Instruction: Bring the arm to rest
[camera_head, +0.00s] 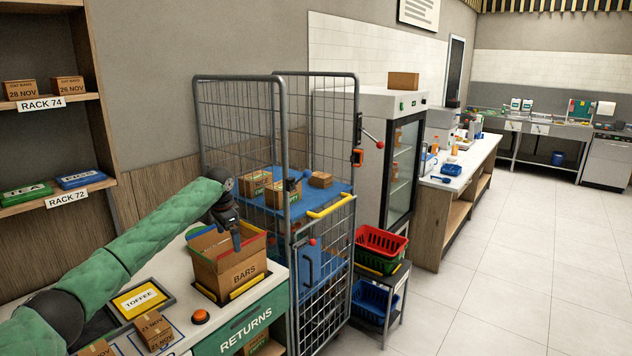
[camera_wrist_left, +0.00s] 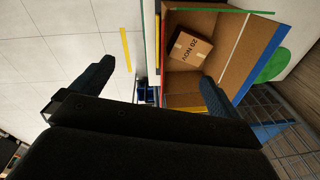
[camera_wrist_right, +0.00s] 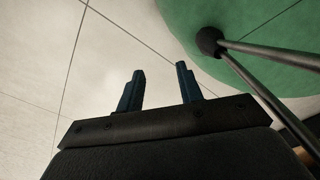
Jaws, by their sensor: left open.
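My left arm reaches in from the left in the head view, and its gripper (camera_head: 236,238) is over the open carton marked BARS (camera_head: 238,277). A small box dated 20 NOV (camera_wrist_left: 189,48) lies inside the open carton (camera_wrist_left: 245,57), apart from the fingers. My right gripper (camera_wrist_right: 158,82) shows only in the right wrist view; its fingers are apart and empty above a pale tiled floor.
The carton stands on the RETURNS counter (camera_head: 245,331), with an orange button (camera_head: 200,316) and a TOFFEE tray (camera_head: 139,299) nearby. A wire cage trolley (camera_head: 283,118) stands close behind. Shelves are at left. The floor at right (camera_head: 500,290) is clear.

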